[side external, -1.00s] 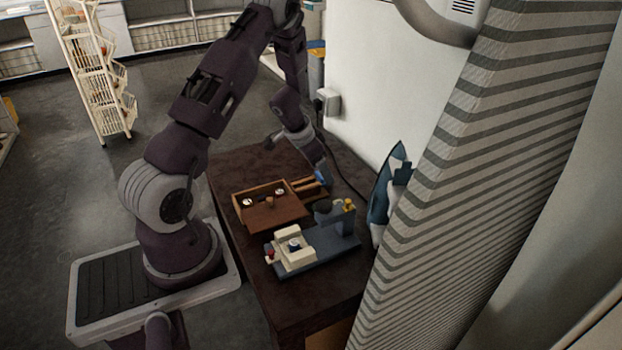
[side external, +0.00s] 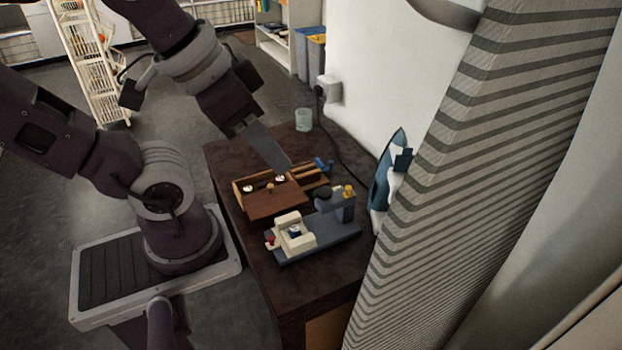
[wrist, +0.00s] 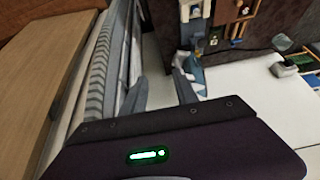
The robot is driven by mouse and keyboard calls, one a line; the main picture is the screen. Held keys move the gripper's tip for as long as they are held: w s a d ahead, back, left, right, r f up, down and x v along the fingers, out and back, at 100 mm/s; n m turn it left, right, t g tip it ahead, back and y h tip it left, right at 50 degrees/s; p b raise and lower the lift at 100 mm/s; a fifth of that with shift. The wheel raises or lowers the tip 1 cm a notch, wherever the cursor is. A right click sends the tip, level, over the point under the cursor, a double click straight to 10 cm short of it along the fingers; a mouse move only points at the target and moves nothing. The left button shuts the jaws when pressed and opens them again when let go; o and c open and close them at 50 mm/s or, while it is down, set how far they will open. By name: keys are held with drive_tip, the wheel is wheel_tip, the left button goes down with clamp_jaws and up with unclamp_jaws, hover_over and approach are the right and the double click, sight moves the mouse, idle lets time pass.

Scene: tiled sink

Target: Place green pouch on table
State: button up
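I cannot make out a green pouch in either current view. The dark brown table (side external: 335,285) stands against the white wall, and part of it shows in the wrist view (wrist: 268,28). My gripper (side external: 282,164) is over the table in the side view, with a flat grey finger reaching down near the back of a wooden box. In the wrist view my gripper (wrist: 163,85) shows two grey fingers well apart, with nothing visible between them.
The open wooden box (side external: 277,207), a blue-and-cream model machine (side external: 318,237) and a pale cup (side external: 303,119) stand on the table. A blue-and-white iron (side external: 388,185) stands at its right edge beside a striped curtain (side external: 500,130). The near tabletop is bare.

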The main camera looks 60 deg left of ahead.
drive_tip(key=w+a+n+g, duration=0.2)
drive_tip(key=w+a+n, duration=0.3)
drive_tip(key=w, duration=0.7)
drive_tip(key=w+a+f+n+g, duration=0.2)
drive_tip(key=w+a+f+n, duration=0.2)
drive_tip(key=w+a+f, duration=0.35)
drive_tip(key=w+a+f+n+g+h, duration=0.1)
drive_tip(key=w+a+f+n, duration=0.2)
drive_tip(key=a+f, duration=0.45)
drive_tip(key=w+a+f+n+h, duration=0.2)
drive_tip(key=a+f+n, duration=0.2)
drive_tip(key=a+f, duration=0.4)
drive_tip(key=f, duration=0.5)
drive_tip(key=s+f+n, duration=0.1)
drive_tip(key=f, duration=0.4)
drive_tip(key=f+n, duration=0.1)
drive_tip(key=f, duration=0.5)
drive_tip(key=shift+s+f+g, duration=0.1)
drive_tip(key=shift+s+g, duration=0.2)
drive_tip(key=shift+s, duration=0.1)
clamp_jaws()
